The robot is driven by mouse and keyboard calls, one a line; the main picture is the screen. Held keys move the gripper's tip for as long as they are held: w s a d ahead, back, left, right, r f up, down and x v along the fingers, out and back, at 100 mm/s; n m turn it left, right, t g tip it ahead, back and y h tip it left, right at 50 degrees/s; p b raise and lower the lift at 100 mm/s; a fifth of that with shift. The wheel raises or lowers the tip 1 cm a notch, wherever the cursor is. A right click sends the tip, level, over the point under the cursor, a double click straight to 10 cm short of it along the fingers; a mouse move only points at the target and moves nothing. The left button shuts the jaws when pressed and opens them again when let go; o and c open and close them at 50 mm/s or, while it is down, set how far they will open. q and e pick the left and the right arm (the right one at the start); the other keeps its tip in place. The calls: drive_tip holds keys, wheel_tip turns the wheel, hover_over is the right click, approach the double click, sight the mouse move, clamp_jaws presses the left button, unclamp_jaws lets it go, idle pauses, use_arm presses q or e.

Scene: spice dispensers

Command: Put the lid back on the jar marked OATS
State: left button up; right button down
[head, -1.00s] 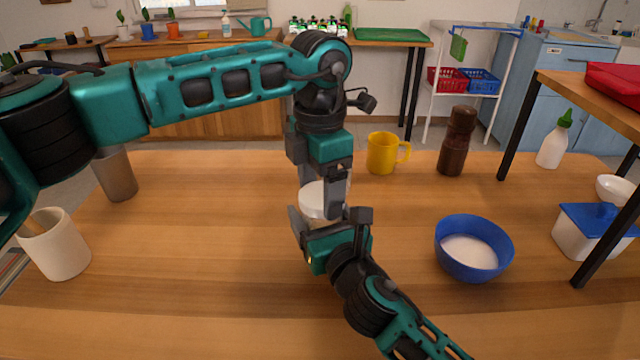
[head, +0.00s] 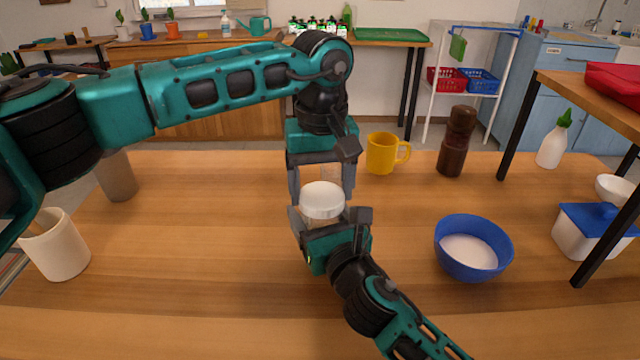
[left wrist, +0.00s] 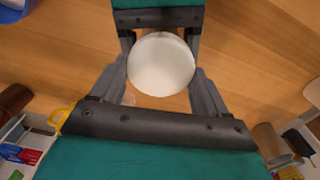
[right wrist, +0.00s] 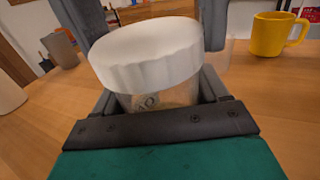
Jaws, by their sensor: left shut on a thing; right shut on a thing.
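The clear jar (right wrist: 150,101) stands upright on the table between the fingers of my right gripper (head: 329,218), which is shut on it. Its label is partly hidden by the gripper; only an "O" and part of another letter show. The white ribbed lid (head: 322,200) is on the jar's mouth; I cannot tell how tightly it sits. It also shows in the right wrist view (right wrist: 147,55) and from above in the left wrist view (left wrist: 161,64). My left gripper (head: 322,188) comes down from above, shut on the lid with a finger at each side.
A yellow mug (head: 382,153) and a brown pepper mill (head: 457,142) stand behind to the right. A blue bowl (head: 473,247) of white stuff is at the right. A cream crock (head: 56,246) and a grey tumbler (head: 115,175) are at the left. The front of the table is clear.

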use_arm(q)
drive_tip(key=m, duration=0.6)
drive_tip(key=shift+d, duration=0.15)
drive_tip(key=m, duration=0.3)
drive_tip(key=shift+m, duration=0.4)
drive_tip(key=o, duration=1)
drive_tip(key=shift+s, duration=0.1)
drive_tip(key=shift+r, duration=2.25)
drive_tip(key=shift+c, duration=0.2)
